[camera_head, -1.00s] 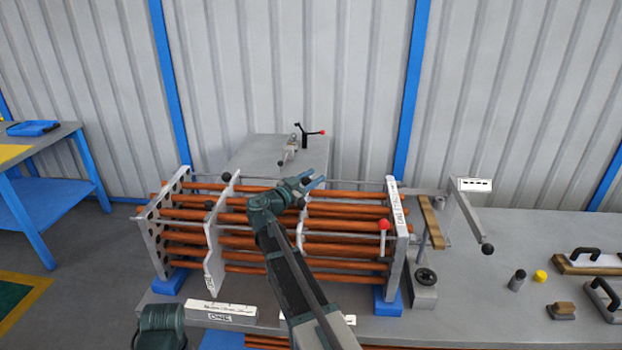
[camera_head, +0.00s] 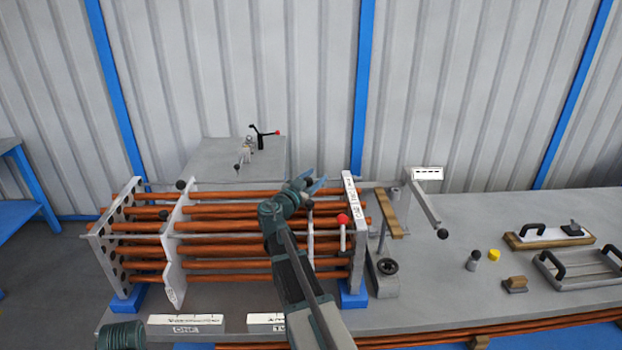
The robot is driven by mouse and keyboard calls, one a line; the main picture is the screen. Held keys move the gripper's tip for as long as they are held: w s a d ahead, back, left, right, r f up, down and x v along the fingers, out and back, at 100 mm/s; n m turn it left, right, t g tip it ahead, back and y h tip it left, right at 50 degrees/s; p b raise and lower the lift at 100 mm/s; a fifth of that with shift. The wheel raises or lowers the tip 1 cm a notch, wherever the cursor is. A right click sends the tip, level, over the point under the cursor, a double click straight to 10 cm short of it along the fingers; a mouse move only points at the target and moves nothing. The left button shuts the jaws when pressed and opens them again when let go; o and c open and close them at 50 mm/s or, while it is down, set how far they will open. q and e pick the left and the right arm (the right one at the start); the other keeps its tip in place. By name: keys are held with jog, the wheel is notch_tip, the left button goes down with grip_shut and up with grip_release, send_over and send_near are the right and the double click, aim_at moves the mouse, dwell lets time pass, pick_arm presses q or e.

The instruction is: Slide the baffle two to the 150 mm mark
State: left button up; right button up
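Baffle two (camera_head: 311,238) is a thin pale plate standing among the copper tubes, nearer the right end plate than the left. My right arm and gripper hide part of it. My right gripper (camera_head: 314,184) is over its upper part, beside a dark knob (camera_head: 309,206). Its two bluish fingers show spread apart; whether they touch the baffle I cannot tell. The ruler marked ONE (camera_head: 186,324) and a second, partly hidden ruler (camera_head: 265,322) lie along the bench front; their marks are too small to read. My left gripper is out of view.
Another baffle (camera_head: 174,250) stands near the left end plate (camera_head: 113,255). A red-knobbed lever (camera_head: 342,228) stands just right of baffle two, before the right end plate (camera_head: 355,240). A crank arm (camera_head: 424,203) is further right. The bench between holds open room.

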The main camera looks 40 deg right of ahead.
jog(key=shift+o, duration=1.3)
jog(key=shift+d, duration=0.1)
jog(key=w+a, duration=0.2)
jog(key=a, duration=0.2)
jog(key=w+a, duration=0.3)
jog(key=a, duration=0.1)
jog(key=w+a, duration=0.3)
jog(key=a, duration=0.1)
jog(key=shift+w+a, duration=0.25)
jog(key=s+a+n, duration=0.1)
jog(key=s+a, duration=0.1)
jog(key=a, duration=0.3)
jog(key=s+a+f+n, duration=0.1)
jog(key=s+a, duration=0.2)
jog(key=a, duration=0.3)
jog(key=s+a+n, duration=0.2)
jog(key=a, duration=0.4)
jog(key=shift+s+f+g+y, duration=0.35)
jog(key=shift+s+g+y, duration=0.05)
jog(key=shift+s+a+f+n, duration=0.3)
jog(key=shift+a+n, duration=0.2)
jog(key=shift+a, duration=0.1)
